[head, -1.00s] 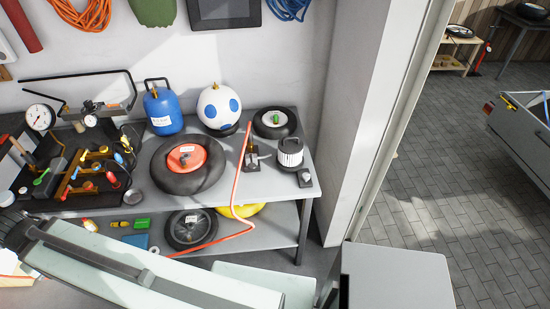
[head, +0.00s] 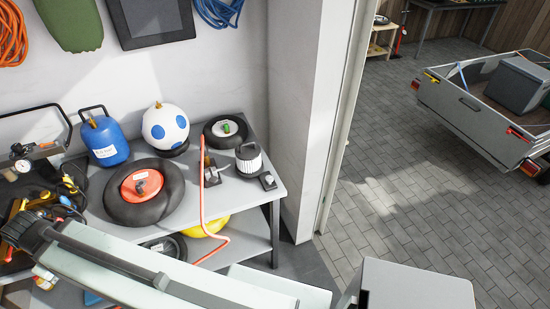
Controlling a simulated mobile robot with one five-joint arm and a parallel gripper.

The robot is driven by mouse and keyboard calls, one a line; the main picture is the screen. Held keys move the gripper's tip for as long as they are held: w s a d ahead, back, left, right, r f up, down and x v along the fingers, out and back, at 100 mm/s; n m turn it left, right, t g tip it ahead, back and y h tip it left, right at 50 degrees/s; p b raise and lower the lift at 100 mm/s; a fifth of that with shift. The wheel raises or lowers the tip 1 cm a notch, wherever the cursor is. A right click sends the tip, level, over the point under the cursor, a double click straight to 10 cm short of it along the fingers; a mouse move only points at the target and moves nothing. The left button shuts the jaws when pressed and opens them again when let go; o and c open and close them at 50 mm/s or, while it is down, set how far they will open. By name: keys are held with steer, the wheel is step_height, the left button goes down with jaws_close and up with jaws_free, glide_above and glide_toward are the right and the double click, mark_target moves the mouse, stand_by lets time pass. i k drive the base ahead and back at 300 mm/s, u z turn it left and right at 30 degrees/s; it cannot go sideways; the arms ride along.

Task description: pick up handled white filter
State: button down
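The handled white filter (head: 249,162) stands upright near the right end of the workbench's grey top. It is a short pleated white cylinder with a dark top and handle. My arm crosses the bottom of the head view, in front of the bench. My gripper is not in view, and nothing is seen touching the filter.
A small dark block (head: 267,181) sits just right of the filter, near the bench edge. A small black wheel (head: 212,136) is behind it. An orange hose (head: 202,190) runs down left of it, beside a large black tire (head: 174,188).

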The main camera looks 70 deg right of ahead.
mark_target(248, 154)
steer(key=u, duration=1.35)
steer(key=k, duration=1.3)
steer(key=z, duration=0.1)
